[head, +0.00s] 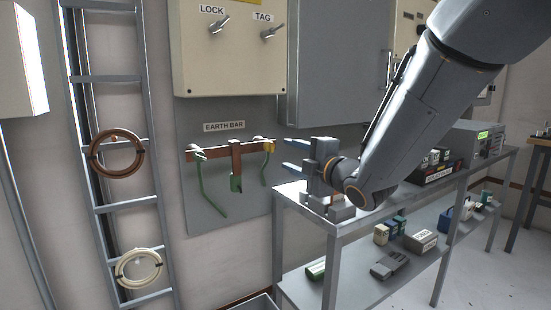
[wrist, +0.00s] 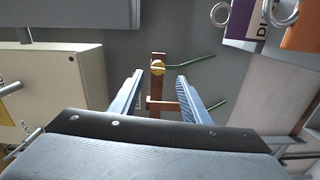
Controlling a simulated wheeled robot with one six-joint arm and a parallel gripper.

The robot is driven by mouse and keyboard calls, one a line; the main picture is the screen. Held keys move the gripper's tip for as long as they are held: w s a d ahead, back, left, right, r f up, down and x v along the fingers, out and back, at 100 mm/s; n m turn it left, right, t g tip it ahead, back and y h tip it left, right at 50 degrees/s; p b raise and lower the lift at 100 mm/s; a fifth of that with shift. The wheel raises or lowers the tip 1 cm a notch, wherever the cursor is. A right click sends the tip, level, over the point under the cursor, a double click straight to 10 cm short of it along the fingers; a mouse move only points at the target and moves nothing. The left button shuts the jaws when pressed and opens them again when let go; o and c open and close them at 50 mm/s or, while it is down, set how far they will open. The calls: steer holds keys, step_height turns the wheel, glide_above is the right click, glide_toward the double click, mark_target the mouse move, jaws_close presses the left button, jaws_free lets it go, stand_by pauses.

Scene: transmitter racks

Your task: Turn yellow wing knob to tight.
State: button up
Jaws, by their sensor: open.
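The yellow wing knob (head: 269,146) sits at the right end of the brown earth bar (head: 215,150), under the "EARTH BAR" label (head: 224,126). A green cable hangs below the knob. My gripper (head: 286,154) is open and empty, its blue fingers pointing left towards the knob, a short way from it. In the wrist view, the knob (wrist: 158,68) shows at the top of the bar, between and just beyond the two fingertips (wrist: 160,78). Nothing is between the fingers at their tips that I can see as held. How tight the knob is cannot be told.
A cream box (head: 230,50) with LOCK and TAG switches is above the bar. A grey metal shelf (head: 335,222) with several boxes stands below my arm. A ladder (head: 118,208) with coiled cables is on the left.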

mark_target(273, 148)
steer(key=shift+a+r+x, duration=0.1)
steer(key=shift+a+x, duration=0.05)
steer(key=shift+x, duration=1.85)
steer(key=shift+a+r+x, duration=0.1)
steer(key=shift+a+x, duration=0.05)
steer(key=shift+x, duration=1.8)
steer(key=shift+s, duration=0.2)
steer(key=c, duration=1)
